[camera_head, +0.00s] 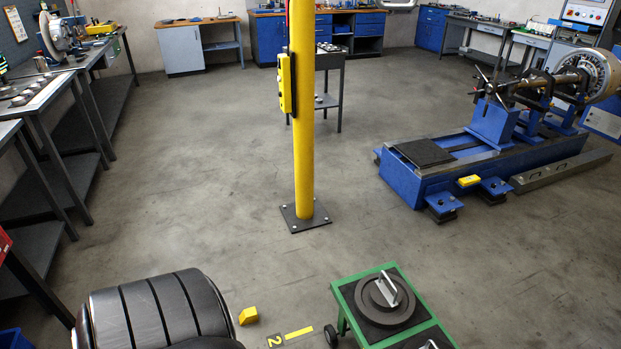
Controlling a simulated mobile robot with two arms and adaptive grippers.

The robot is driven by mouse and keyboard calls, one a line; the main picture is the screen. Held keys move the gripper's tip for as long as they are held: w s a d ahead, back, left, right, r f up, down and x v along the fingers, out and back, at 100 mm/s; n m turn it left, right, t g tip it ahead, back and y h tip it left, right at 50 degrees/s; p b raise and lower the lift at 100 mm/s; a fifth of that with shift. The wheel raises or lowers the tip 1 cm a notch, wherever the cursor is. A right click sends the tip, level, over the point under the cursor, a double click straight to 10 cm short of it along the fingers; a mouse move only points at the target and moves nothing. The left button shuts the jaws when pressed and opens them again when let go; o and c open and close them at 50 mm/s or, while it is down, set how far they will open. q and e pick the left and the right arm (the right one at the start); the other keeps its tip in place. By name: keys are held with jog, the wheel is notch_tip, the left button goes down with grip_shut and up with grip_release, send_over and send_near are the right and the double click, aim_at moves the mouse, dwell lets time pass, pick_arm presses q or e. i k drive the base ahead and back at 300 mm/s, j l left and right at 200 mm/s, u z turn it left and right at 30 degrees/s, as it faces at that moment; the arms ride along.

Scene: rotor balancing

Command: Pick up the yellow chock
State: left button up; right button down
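A small yellow chock (248,315) lies on the concrete floor at the bottom of the view, left of centre. It sits at the right side of a large dark banded roll (152,308), close to it. I cannot tell whether they touch. Neither of my grippers shows in the head view.
A green cart (354,311) carrying grey discs stands right of the chock, with a floor mark "2" (275,341) between. A yellow post (304,150) rises ahead. A blue balancing machine (420,184) stands right and benches (50,85) line the left.

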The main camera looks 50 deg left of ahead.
aim_at(250, 316)
jog(key=u, duration=2.3)
jog(key=i+j, duration=0.15)
jog(key=i, duration=0.35)
jog(key=j+u, duration=0.05)
